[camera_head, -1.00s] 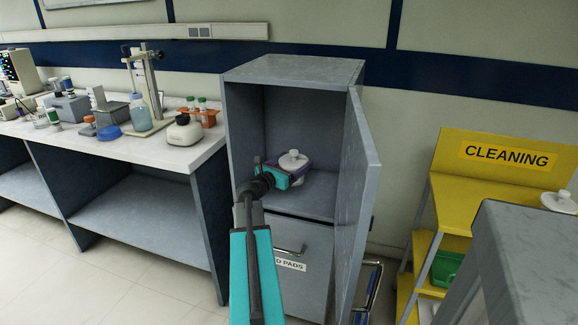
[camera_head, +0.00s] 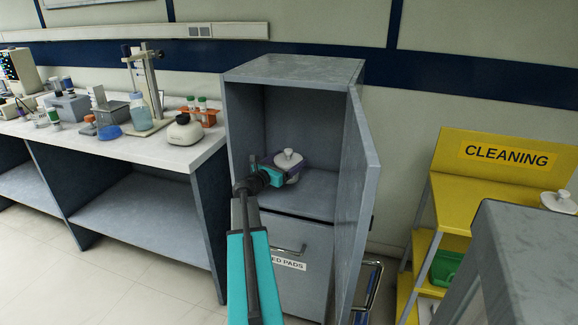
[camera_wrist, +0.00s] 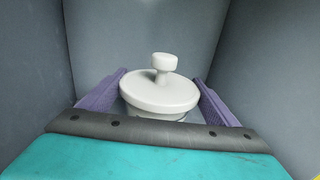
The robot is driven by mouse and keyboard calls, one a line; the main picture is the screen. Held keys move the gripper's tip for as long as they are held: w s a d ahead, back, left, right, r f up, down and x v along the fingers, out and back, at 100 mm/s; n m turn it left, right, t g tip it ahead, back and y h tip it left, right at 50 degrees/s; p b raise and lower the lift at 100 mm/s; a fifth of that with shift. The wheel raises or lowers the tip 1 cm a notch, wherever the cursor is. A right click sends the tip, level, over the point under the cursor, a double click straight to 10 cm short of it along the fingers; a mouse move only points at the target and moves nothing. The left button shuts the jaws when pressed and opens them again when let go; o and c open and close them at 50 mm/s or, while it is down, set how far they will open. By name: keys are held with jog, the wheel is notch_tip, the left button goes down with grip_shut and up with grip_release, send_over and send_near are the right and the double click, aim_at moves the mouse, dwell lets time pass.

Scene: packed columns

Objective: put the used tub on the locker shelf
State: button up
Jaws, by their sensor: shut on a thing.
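The used tub (camera_head: 289,158) is a small pale tub with a round lid and a knob on top. It is inside the open locker (camera_head: 294,72). My gripper (camera_head: 283,171) reaches into the locker and is shut on the tub. In the wrist view the tub (camera_wrist: 160,92) stands upright between the purple fingers of my gripper (camera_wrist: 160,106). The locker shelf (camera_head: 320,198) is the grey floor of the upper compartment, below the tub. I cannot tell whether the tub's base touches it.
The locker door (camera_head: 358,190) stands open on the right. A drawer with a label (camera_head: 290,264) is below the shelf. A bench (camera_head: 120,150) with labware is at left. A yellow cleaning stand (camera_head: 470,190) and another white lidded tub (camera_head: 560,201) are at right.

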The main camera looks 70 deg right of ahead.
jog(key=shift+f, duration=1.2)
jog(key=shift+f, duration=0.1)
jog(key=o, duration=1.3)
jog(key=b+v, duration=0.1)
jog(key=v, duration=1.1)
jog(key=shift+s, duration=0.1)
